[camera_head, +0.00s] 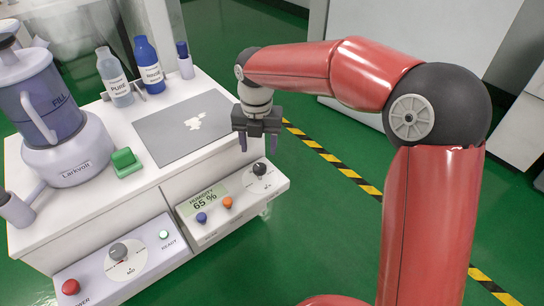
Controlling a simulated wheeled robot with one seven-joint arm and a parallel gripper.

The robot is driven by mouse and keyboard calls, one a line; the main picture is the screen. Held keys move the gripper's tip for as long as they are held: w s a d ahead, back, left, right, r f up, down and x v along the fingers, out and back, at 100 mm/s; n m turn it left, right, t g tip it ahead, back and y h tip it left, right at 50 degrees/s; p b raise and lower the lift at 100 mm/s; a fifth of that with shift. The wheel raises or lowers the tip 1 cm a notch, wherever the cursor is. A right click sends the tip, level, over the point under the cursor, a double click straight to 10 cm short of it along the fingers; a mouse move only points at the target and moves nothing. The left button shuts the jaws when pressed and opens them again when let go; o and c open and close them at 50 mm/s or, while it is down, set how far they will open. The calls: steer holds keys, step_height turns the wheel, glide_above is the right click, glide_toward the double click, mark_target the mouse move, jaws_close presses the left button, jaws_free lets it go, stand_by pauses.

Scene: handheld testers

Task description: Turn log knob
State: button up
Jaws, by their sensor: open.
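My gripper (258,143) points down with its two fingers apart and nothing between them. It appears just above the front panel of the right-hand unit, near a dark knob (260,169) on a pale round dial. I see no contact between the fingers and this knob. A second, grey knob (119,251) sits on a white dial on the left front panel. I cannot read which knob is marked log. The humidity panel (188,236) has a display reading 65 %, a blue knob or button (201,218) and an orange one (228,202).
A red power button (71,286) and a pale ready light (164,234) flank the grey knob. A blender-like machine (70,160), green block (125,162), grey mat (165,150) and bottles (148,65) stand on the white bench. Green floor (310,225) is clear at right.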

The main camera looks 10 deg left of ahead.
mark_target(260, 167)
step_height(260, 167, down, 7)
steer(key=shift+r+b, duration=0.1)
steer(key=shift+b, duration=0.7)
steer(key=c, duration=1)
